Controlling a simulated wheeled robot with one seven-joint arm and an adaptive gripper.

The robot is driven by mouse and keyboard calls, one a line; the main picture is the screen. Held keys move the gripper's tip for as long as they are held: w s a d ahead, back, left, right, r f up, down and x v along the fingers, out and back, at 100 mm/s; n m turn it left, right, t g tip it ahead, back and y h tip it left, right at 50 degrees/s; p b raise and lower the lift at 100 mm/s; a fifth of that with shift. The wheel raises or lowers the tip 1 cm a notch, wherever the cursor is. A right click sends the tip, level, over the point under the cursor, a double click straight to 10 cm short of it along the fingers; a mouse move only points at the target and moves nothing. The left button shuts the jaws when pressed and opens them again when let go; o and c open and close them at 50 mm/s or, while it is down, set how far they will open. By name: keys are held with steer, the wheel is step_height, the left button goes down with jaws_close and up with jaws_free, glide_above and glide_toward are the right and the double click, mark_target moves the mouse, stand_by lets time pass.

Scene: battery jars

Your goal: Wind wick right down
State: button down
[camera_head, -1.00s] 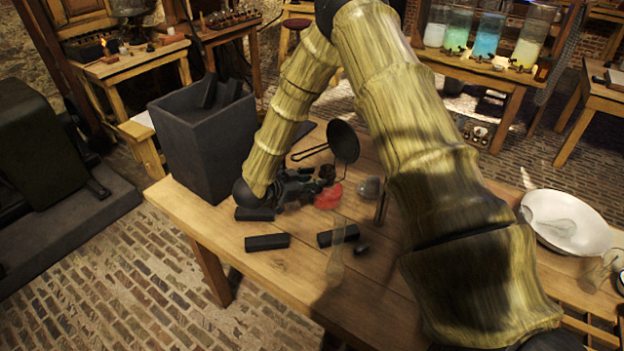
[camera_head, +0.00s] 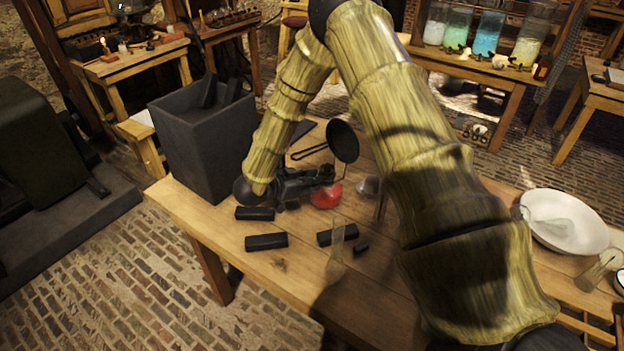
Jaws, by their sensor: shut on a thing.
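A small lamp with a red, rounded base (camera_head: 326,196) stands on the wooden table near its middle. My gripper (camera_head: 325,174) reaches in from the left at the height of the lamp's dark top, just above the red base. Its fingers are shut on a small part there. The wick and its winding knob are too small and too covered by the gripper to make out. No flame shows on the lamp.
A tall dark grey bin (camera_head: 208,150) stands close behind my wrist. A round black pan-like disc (camera_head: 343,141) rises behind the lamp. Dark blocks (camera_head: 266,241) and a clear glass chimney (camera_head: 336,250) are in front. A white bowl (camera_head: 566,222) is at right.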

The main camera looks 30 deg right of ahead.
stand_by(0.3)
steer(key=c, duration=1.3)
jaws_free()
steer(key=shift+c, duration=0.2)
steer(key=w+v, duration=0.1)
steer(key=v, duration=1.1)
steer(key=shift+s, duration=0.35)
